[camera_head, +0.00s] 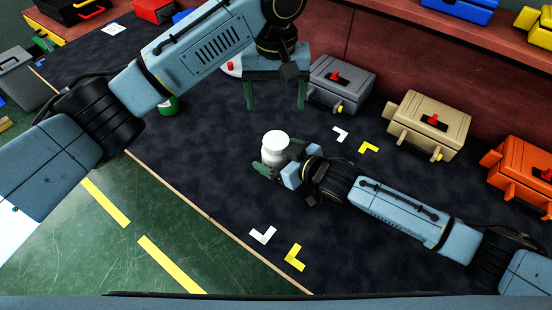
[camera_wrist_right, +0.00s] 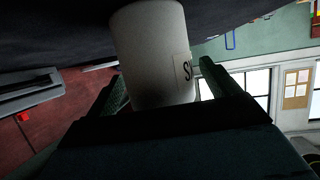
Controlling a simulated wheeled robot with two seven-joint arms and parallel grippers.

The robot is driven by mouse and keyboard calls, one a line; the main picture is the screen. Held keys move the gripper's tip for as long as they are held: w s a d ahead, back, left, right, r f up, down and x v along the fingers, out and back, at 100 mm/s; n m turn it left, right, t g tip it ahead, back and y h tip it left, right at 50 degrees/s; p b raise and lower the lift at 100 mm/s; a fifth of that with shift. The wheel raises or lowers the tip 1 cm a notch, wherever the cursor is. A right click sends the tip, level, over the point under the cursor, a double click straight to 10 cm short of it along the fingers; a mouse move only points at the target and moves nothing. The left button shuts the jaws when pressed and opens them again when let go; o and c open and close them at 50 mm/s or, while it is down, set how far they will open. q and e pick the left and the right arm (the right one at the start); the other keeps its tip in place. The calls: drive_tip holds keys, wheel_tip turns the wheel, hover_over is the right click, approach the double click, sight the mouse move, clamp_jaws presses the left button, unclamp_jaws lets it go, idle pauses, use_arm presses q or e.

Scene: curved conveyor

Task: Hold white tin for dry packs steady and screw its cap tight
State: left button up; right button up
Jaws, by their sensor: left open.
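The white tin (camera_head: 273,155) stands upright on the dark mat, with a round white cap (camera_head: 275,138) on its top. How tight the cap sits cannot be told. My right gripper (camera_head: 283,159) comes from the right with one finger on each side of the tin and looks shut on its body. In the right wrist view the tin (camera_wrist_right: 152,55) stands between both fingers, part of a dark-lettered label showing; the cap does not show there. My left gripper (camera_head: 276,97) is open and empty, fingers pointing down, above and behind the tin, apart from it.
Grey (camera_head: 340,84), beige (camera_head: 428,124) and orange (camera_head: 522,170) boxes line the back right. A green can (camera_head: 169,105) is partly hidden by my left arm. White (camera_head: 263,235) and yellow (camera_head: 294,257) corner marks lie on the mat.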

drive_tip(key=p+v, duration=0.2)
drive_tip(key=v, duration=1.1)
drive_tip(key=shift+d+p, duration=0.2)
drive_tip(key=shift+p, duration=0.2)
